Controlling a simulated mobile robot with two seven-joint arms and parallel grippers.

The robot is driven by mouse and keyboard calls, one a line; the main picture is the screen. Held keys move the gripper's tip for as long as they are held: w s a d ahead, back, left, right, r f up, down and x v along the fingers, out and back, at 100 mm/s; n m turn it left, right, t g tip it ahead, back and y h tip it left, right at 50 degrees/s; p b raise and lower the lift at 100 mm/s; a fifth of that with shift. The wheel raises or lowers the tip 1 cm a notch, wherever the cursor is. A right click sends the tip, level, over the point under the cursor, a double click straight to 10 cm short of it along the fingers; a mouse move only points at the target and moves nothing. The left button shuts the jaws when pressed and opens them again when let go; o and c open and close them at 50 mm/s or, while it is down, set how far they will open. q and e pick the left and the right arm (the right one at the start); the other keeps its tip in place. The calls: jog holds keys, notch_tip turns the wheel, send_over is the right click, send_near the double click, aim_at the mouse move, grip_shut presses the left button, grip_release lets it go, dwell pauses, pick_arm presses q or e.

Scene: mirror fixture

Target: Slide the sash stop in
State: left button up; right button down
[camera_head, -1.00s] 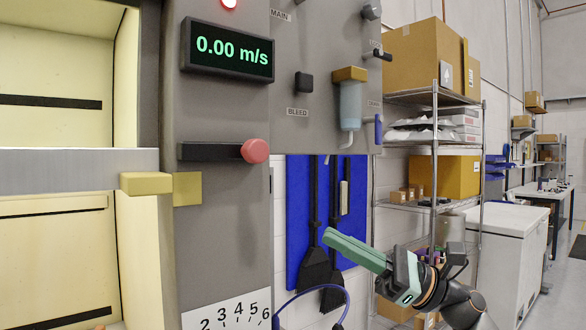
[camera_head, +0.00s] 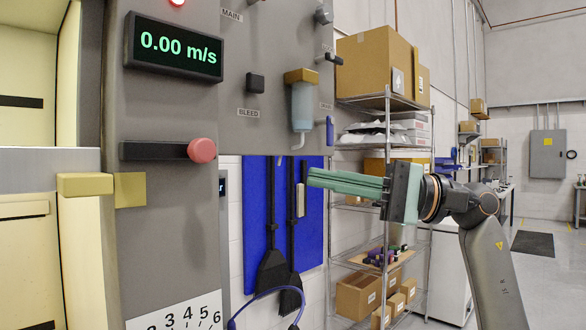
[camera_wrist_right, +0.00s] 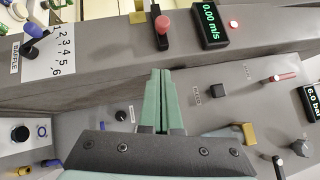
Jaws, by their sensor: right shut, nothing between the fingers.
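The sash stop appears to be the black bar with a red knob (camera_head: 202,150) on the grey post beside the sash; it also shows in the right wrist view (camera_wrist_right: 162,24). The pale sash rail (camera_head: 28,172) carries a yellow block (camera_head: 85,184), beside a second yellow block (camera_head: 130,190) on the post. My right gripper (camera_head: 312,178), with green fingers, is to the right of the red knob and a little lower in the picture, apart from it. Its fingers are shut and empty; in the right wrist view they (camera_wrist_right: 160,74) point toward the knob. My left gripper is not in view.
A green speed display (camera_head: 174,48) sits above the knob. A bottle with a yellow cap (camera_head: 301,98) and small knobs stick out of the panel at upper right. Shelves with boxes (camera_head: 375,68) stand behind my right arm. Open space lies between gripper and post.

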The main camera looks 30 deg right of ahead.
aim_at(205, 162)
jog(key=s+a+p+x, duration=0.1)
jog(key=s+p+x, duration=0.1)
jog(key=x, duration=0.9)
jog(key=shift+a+r+p, duration=0.25)
jog(key=shift+a+p, duration=0.15)
jog(key=shift+p, duration=0.4)
jog(key=shift+s, duration=0.2)
jog(key=a, duration=0.1)
jog(key=s+a, duration=0.1)
jog(key=a, duration=0.1)
jog(key=a+b, duration=0.1)
jog(key=shift+s+a, duration=0.35)
jog(key=shift+s, duration=0.05)
